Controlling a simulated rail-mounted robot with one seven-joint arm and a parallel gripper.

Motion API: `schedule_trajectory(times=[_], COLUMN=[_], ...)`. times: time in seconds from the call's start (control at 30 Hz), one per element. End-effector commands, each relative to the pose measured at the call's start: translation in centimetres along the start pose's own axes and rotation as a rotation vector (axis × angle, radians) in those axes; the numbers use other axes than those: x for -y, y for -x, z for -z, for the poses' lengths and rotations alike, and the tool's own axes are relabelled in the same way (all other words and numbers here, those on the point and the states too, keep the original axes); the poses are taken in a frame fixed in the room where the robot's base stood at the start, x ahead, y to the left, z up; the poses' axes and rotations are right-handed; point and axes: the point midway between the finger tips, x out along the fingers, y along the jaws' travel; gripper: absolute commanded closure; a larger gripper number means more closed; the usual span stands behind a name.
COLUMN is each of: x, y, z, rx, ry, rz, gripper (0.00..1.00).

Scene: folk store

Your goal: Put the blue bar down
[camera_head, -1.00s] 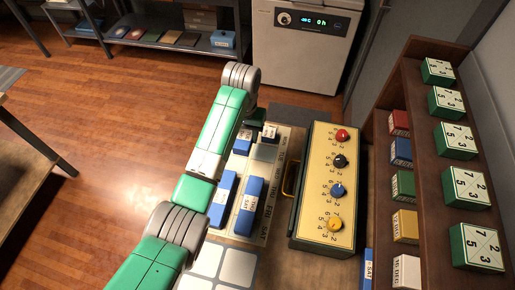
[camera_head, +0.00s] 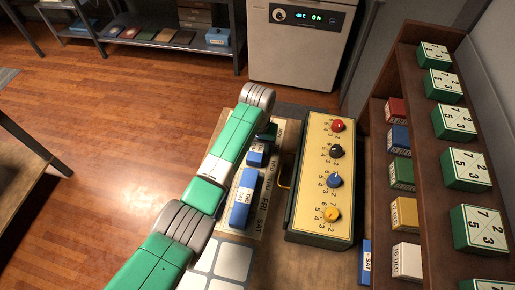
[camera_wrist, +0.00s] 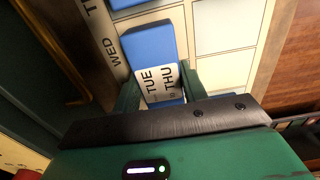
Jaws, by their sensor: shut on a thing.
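My gripper (camera_wrist: 161,92) is shut on a blue bar (camera_wrist: 150,44) with a white label reading TUE and THU. In the head view my arm hides most of the gripper and the held bar. Another blue bar (camera_head: 243,200) lies on the board nearer the camera, and a shorter-looking blue piece (camera_head: 257,155) shows beside my arm.
A yellow-topped box with coloured knobs (camera_head: 321,180) stands right of the board. A brown shelf (camera_head: 430,150) with labelled blocks is further right. White square tiles (camera_head: 232,262) lie in front. A white appliance (camera_head: 300,50) stands behind.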

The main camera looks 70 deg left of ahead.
Motion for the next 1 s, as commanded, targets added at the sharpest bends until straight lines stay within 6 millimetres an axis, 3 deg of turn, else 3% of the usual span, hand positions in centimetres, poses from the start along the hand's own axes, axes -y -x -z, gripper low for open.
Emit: schedule_trajectory(times=[0.03,0.37,0.4,0.5,0.8,0.87,1.0], x=[0.1,0.0,0.0,0.0,0.1,0.0,0.0], y=[-0.9,-1.2,-1.2,-1.2,-0.8,0.0,3.6], z=[0.0,0.0,0.0,0.0,0.0,0.1,0.1], rx=[0.001,0.000,0.000,0.000,-0.002,-0.002,-0.005], ry=[0.001,0.001,0.001,0.001,0.001,0.000,0.001], rz=[0.001,0.000,0.000,0.000,0.000,0.000,0.000], gripper=[0.82,0.82,0.54,0.36,0.36,0.36,0.36])
